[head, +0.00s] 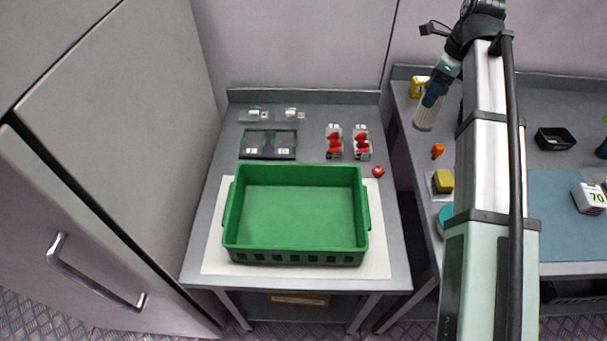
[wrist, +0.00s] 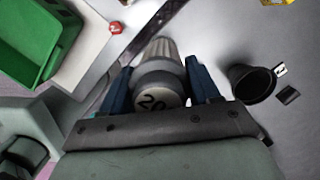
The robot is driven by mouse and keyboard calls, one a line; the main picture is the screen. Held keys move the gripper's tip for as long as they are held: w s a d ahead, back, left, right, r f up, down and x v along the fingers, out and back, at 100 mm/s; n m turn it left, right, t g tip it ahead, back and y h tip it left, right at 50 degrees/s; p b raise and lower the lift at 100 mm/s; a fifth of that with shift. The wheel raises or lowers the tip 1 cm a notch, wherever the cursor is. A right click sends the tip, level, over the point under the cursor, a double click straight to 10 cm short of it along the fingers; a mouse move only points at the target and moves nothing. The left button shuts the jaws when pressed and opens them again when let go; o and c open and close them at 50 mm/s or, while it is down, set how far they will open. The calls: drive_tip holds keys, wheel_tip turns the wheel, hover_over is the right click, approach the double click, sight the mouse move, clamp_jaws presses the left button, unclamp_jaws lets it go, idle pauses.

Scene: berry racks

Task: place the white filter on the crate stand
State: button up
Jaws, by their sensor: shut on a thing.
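The white filter (head: 424,116) is a pale ribbed cylinder hanging below my gripper (head: 435,95) in the head view, over the gap side of the right bench. In the wrist view the filter (wrist: 160,76) lies between the two blue fingers of my gripper (wrist: 160,85), its grey-white end marked "20" facing the camera. My gripper is shut on it. The crate stand seems to be the grey table (head: 200,240) at left. It carries a white mat (head: 215,255) and an empty green crate (head: 295,258), also in the wrist view (wrist: 40,35).
The right bench holds an orange item (head: 437,151), a yellow sponge-like block (head: 443,181) and a black tray (head: 555,139). A black cup (wrist: 252,84) is near my gripper.

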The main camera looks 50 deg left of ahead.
drive_tip(key=s+a+f+n, duration=0.15)
drive_tip(key=s+a, duration=0.25)
drive_tip(key=a, duration=0.6)
drive_tip(key=s+a+f+n, duration=0.1)
drive_tip(key=s+a+f, duration=0.3)
drive_tip(key=a, duration=0.7)
drive_tip(key=w+a+r+m, duration=0.1)
drive_tip(key=w+a+m, duration=0.15)
drive_tip(key=a, duration=0.35)
wheel_tip(320, 180, down, 10)
drive_tip(key=m, duration=0.2)
drive_tip(key=shift+w, duration=0.4)
drive_tip(key=shift+f, duration=0.1)
drive_tip(key=o, duration=1.1)
wheel_tip(320, 180, up, 12)
drive_tip(key=d, duration=0.2)
